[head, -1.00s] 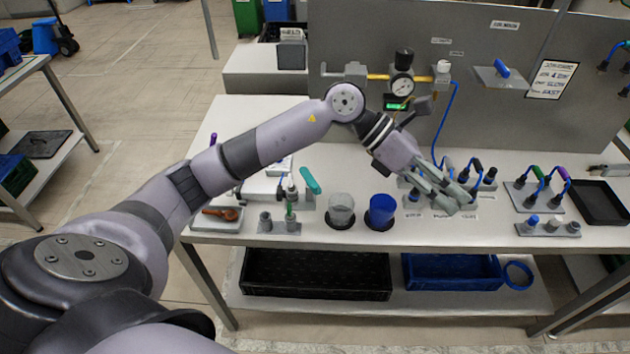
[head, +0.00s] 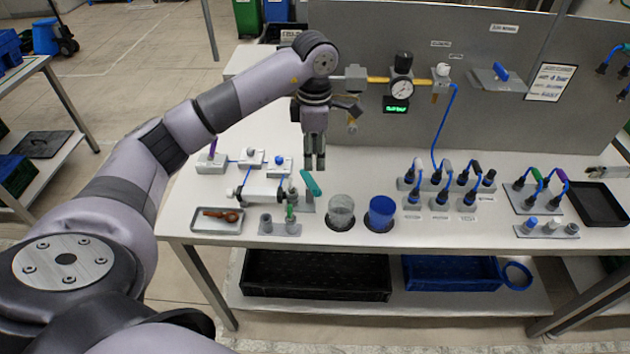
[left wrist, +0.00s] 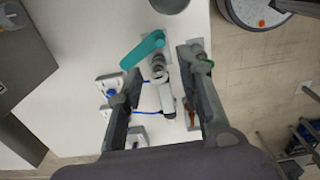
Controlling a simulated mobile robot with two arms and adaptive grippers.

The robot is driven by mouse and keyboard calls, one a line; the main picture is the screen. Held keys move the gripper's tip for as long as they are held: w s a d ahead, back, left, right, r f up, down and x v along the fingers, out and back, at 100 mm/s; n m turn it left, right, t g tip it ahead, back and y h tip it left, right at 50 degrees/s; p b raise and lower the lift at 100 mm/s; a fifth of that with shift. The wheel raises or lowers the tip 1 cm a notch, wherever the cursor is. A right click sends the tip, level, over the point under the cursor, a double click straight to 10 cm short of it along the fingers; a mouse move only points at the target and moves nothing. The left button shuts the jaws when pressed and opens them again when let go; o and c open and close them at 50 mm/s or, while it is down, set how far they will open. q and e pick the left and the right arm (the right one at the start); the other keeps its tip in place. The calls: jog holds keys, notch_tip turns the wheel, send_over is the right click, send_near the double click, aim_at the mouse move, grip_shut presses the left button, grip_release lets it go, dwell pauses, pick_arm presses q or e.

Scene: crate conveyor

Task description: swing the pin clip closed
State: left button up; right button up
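A teal lever (head: 311,183), which looks like the pin clip, stands slanted at the right end of a grey and white cylinder fixture (head: 262,191) on the bench. In the left wrist view the teal lever (left wrist: 143,49) points out to the left, away from the fixture's end (left wrist: 158,68). I cannot tell how its tip meets any pin. My left gripper (head: 315,166) points down just above and behind the lever, apart from it. My right gripper is in no view.
A grey cup (head: 341,211) and a blue cup (head: 381,212) stand right of the lever. A small block with a green pin (head: 290,212) is in front. A tray with a brown tool (head: 218,219) lies left. A gauge (head: 402,88) hangs on the back panel.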

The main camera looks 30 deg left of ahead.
aim_at(315, 188)
pick_arm(q)
notch_tip(315, 188, down, 10)
jog(key=shift+f+p, duration=0.1)
jog(key=shift+p, duration=1)
jog(key=shift+c, duration=0.6)
grip_shut()
